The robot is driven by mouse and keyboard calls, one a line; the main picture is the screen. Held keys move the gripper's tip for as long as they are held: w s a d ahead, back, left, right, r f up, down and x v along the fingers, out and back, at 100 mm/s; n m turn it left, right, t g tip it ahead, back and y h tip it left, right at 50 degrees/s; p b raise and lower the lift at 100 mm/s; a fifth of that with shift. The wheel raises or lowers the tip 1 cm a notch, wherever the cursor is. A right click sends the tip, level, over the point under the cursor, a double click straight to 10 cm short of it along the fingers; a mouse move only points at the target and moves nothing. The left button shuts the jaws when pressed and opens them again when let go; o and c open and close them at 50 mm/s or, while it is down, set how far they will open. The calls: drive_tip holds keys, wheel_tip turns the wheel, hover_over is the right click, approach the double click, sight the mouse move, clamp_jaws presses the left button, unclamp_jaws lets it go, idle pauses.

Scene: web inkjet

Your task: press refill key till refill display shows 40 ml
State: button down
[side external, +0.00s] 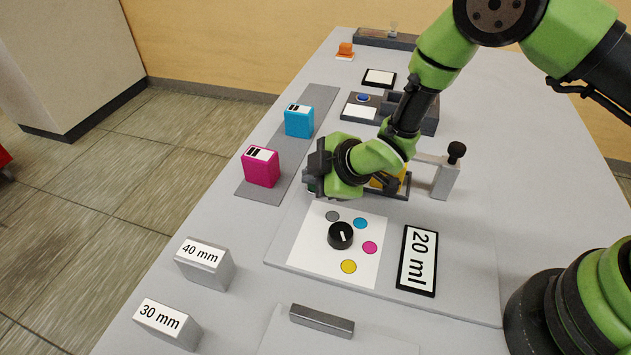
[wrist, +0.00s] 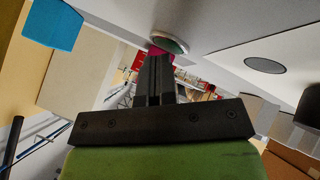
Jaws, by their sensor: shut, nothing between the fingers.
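The refill display (side external: 417,260) is a black-framed panel reading "20 ml", to the right of the dial panel in the side view. My gripper (side external: 313,180) is shut and empty, low over the table just beyond the dial panel. A round, green-tinted key (wrist: 170,44) with a pale rim sits right at my closed fingertips (wrist: 160,60) in the wrist view. In the side view my gripper hides most of it. I cannot tell whether the fingertips touch or press it.
The white panel (side external: 308,256) carries a black dial (side external: 341,235) and coloured dots. Magenta (side external: 261,168) and cyan (side external: 299,121) cartridges stand on a grey strip to the left. Blocks marked 40 mm (side external: 206,266) and 30 mm (side external: 167,325) stand in front. A clamp post (side external: 447,175) rises right of my gripper.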

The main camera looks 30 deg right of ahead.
drive_tip(key=shift+r, duration=0.8)
drive_tip(key=shift+r, duration=2.55)
